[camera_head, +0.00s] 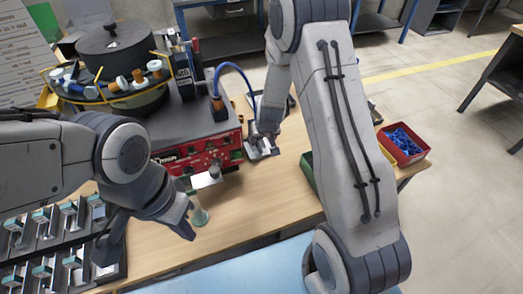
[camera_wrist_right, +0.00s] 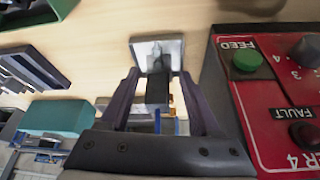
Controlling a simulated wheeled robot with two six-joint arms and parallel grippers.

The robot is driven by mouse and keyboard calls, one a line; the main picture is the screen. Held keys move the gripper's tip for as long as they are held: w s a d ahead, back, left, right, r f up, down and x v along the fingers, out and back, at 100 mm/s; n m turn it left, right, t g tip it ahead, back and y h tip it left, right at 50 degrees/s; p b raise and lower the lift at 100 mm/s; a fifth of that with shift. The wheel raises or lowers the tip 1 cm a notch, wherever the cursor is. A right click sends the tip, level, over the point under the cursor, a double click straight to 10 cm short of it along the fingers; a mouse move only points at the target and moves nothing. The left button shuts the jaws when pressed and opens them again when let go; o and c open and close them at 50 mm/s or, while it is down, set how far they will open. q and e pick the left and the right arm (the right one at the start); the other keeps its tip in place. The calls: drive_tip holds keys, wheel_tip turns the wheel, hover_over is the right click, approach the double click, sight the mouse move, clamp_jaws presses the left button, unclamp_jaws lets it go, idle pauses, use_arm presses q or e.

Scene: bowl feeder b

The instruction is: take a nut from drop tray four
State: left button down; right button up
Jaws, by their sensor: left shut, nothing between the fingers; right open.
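A small metallic drop tray (camera_wrist_right: 172,47) lies on the wooden table beside the red feeder panel, which bears the number 4 in the right wrist view. The tray also shows in the head view (camera_head: 268,153), partly covered by my right gripper (camera_head: 262,134). In the right wrist view my right gripper (camera_wrist_right: 156,75) is open, its dark fingers apart with the tray seen between and beyond them. A dark shape lies over the tray; I cannot tell whether it is a nut. My left gripper (camera_head: 187,228) is shut and empty, near the table's front left.
The red control panel (camera_head: 205,150) stands close beside the tray, under the bowl feeder (camera_head: 115,60). A red bin (camera_head: 402,146) holds blue parts. Racks of small fixtures (camera_head: 45,245) fill the left.

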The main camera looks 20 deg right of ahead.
hover_over(261, 151)
drive_tip(key=s, duration=0.3)
drive_tip(key=f, duration=0.6)
drive_tip(key=shift+w+a, duration=0.2)
drive_tip(key=shift+w, duration=0.05)
drive_tip(key=shift+p+x, duration=0.4)
drive_tip(key=shift+x, duration=2.15)
drive_tip(key=shift+s, duration=0.15)
clamp_jaws()
